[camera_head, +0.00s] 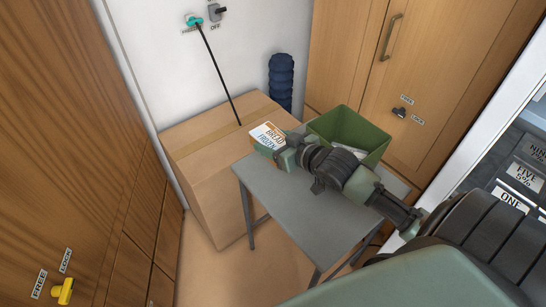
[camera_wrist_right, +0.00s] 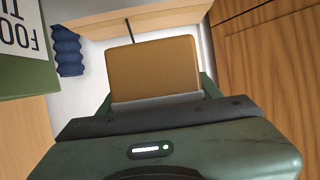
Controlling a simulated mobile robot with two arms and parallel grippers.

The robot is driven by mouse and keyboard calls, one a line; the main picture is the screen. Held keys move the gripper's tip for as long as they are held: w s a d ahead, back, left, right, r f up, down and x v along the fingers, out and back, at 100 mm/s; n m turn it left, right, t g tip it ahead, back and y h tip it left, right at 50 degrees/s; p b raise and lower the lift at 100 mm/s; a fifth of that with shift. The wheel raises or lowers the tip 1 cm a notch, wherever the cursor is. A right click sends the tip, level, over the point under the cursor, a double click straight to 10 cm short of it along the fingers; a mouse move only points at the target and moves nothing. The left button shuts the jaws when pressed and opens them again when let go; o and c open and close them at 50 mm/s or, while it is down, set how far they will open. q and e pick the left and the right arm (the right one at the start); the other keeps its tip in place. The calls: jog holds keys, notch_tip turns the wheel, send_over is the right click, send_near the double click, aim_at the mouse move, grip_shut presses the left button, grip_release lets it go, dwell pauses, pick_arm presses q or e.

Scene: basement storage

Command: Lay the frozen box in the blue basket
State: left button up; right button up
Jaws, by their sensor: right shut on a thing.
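The frozen box (camera_head: 268,136) is a small white and orange carton with printed lettering. My right gripper (camera_head: 283,157) is shut on it and holds it over the far left end of the grey table. In the right wrist view the box (camera_wrist_right: 155,68) shows a plain brown face between the fingers. No clearly blue basket shows; an open green bin (camera_head: 366,133) stands at the table's far right, beyond my right arm. My arm hides part of the bin's front. My left gripper is not in view.
The grey table (camera_head: 300,208) has clear room at its front. A large cardboard box (camera_head: 208,165) stands behind and left of it. A dark blue ribbed object (camera_head: 281,80) is at the back wall. Wooden cabinets (camera_head: 440,60) stand at right and left.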

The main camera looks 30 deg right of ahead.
aim_at(273, 138)
notch_tip(273, 138, up, 8)
jog(key=shift+f, duration=0.2)
